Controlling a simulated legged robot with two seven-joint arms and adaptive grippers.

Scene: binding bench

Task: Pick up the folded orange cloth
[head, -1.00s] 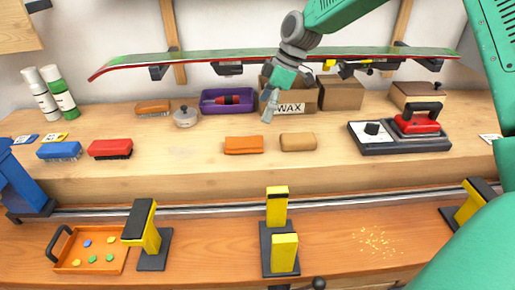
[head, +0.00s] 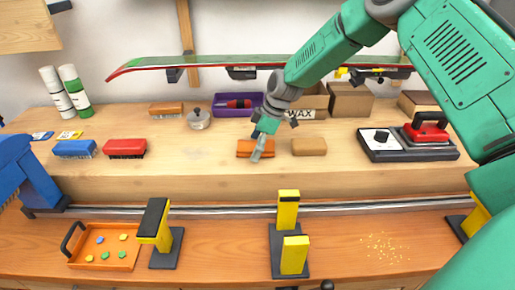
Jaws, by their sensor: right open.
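The folded orange cloth (head: 244,148) lies on the upper wooden bench, left of a tan block (head: 309,146). My right gripper (head: 257,153) is open, its fingers in front of the cloth in the picture and covering part of its right half. I cannot tell whether the fingers touch the cloth. My left gripper is not in view.
A purple tray (head: 226,112), a lidded pot (head: 198,120) and a cardboard box marked WAX (head: 312,103) stand behind the cloth. A red iron (head: 426,129) is at right, brushes (head: 125,148) at left. Yellow-topped clamps (head: 289,210) stand in front.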

